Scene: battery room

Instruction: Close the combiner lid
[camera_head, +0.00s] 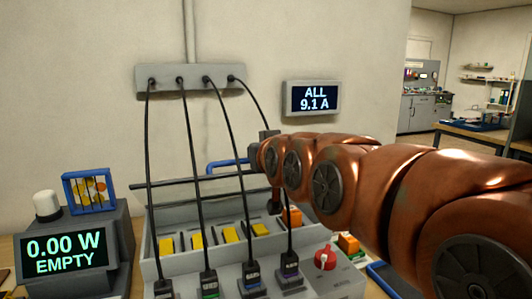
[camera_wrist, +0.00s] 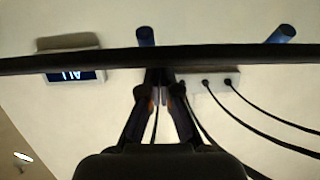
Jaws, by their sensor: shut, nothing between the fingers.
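The combiner (camera_head: 158,262) is a grey box with yellow blocks inside and a red knob on its right front. Its lid seems to stand raised at the back: a dark bar (camera_head: 160,185) and a blue handle (camera_head: 227,163) show above the box in the head view. In the wrist view a dark bar (camera_wrist: 60,60) crosses the whole picture, with two blue handle stubs (camera_wrist: 146,37) above it. My gripper (camera_wrist: 159,82) is shut and empty, its fingertips close to that bar. I cannot tell whether they touch. In the head view my arm hides most of the gripper.
Black cables (camera_head: 228,130) hang from a wall strip (camera_head: 190,80) to plugs at the box front. A wall display (camera_head: 311,98) reads ALL 9.1 A. At left stand a 0.00 W EMPTY display (camera_head: 64,252) and a blue crate (camera_head: 90,190). My arm fills the right.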

